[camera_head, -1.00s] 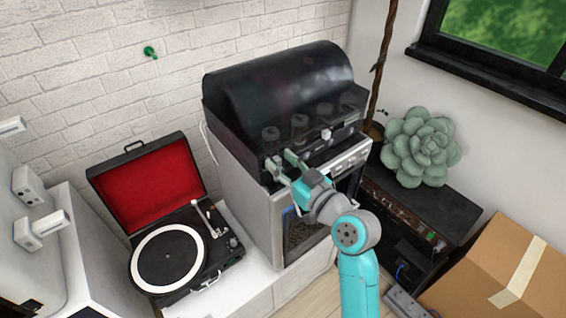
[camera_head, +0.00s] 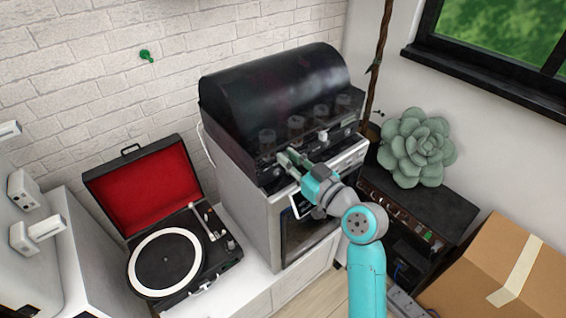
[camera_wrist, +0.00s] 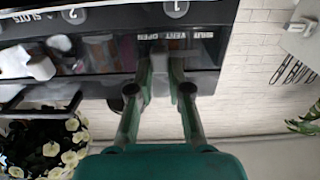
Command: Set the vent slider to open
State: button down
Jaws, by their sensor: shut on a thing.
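The vent slider (camera_wrist: 160,74) is a small grey tab on the dark front panel of the black-hooded machine (camera_head: 275,85). In the wrist view the panel's lettering is upside down, with OPEN at left, VENT in the middle and SHUT at right. My gripper (camera_wrist: 160,80) is shut on the slider, which sits below the lettering, between OPEN and VENT. In the head view my gripper (camera_head: 285,158) is at the panel's left part; its fingers hide the slider there.
A white knob (camera_head: 323,136) sits farther right on the panel and shows at left in the wrist view (camera_wrist: 22,62). An open record player (camera_head: 165,255) stands to the left. A succulent (camera_head: 416,147) and a cardboard box (camera_head: 500,270) are to the right.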

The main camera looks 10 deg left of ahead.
jog(key=shift+w+d, duration=0.1)
jog(key=shift+d, duration=0.05)
jog(key=c, duration=1.1)
grip_release()
jog(key=v, duration=1.2)
